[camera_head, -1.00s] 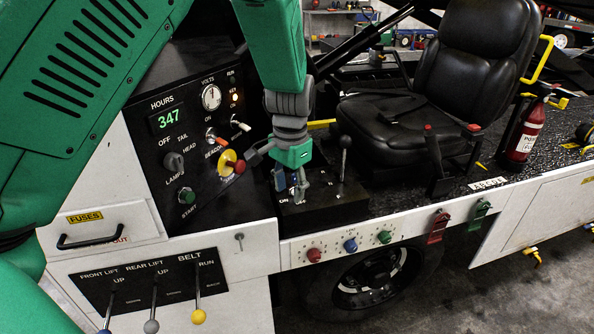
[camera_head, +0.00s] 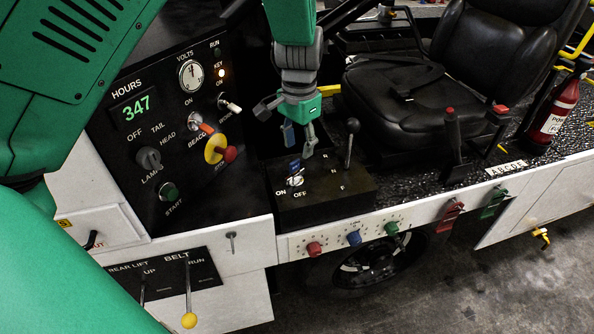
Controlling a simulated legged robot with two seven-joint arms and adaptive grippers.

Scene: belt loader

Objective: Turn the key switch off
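The key switch (camera_head: 295,181) is a small silver switch with a blue top, on the black box between the control panel and the seat. ON and OFF are printed beside it; I cannot tell which label it points to. My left gripper (camera_head: 298,147), green and grey, hangs just above and behind the switch. Its fingers are spread with a gap between them, and they look empty and apart from the switch. My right gripper is not in view.
A black shift lever (camera_head: 349,143) stands right of the switch. A yellow-and-red stop button (camera_head: 219,151) and toggles are on the panel to the left. Coloured knobs (camera_head: 354,237) line the white front. The black seat (camera_head: 403,98) is behind right.

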